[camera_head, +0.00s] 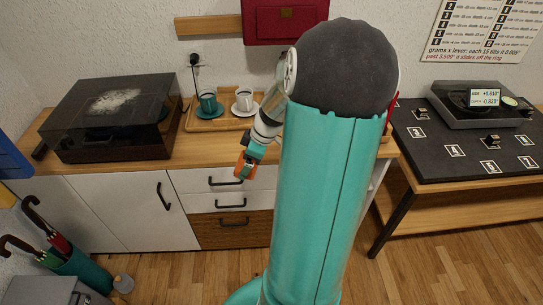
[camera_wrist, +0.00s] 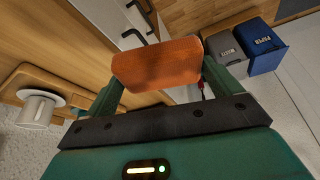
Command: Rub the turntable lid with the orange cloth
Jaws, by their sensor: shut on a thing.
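The turntable (camera_head: 72,140) stands on the left of the wooden sideboard in the head view. Its dark see-through lid (camera_head: 75,98) is closed, with a pale dusty patch (camera_head: 116,101) on top. My gripper (camera_head: 246,165) is in front of the sideboard's edge, over the drawers, right of the turntable and apart from it. It is shut on the orange cloth (camera_head: 240,171). In the wrist view the cloth (camera_wrist: 158,62) is a folded orange block between the two fingers. The turntable is not in the wrist view.
A wooden tray (camera_head: 210,124) with a teal cup (camera_head: 208,103) and a white cup (camera_head: 244,100) sits right of the turntable. Umbrellas in a green stand (camera_head: 80,268) are at the lower left. A dark table (camera_head: 470,160) with a levelling device (camera_head: 480,105) is at the right.

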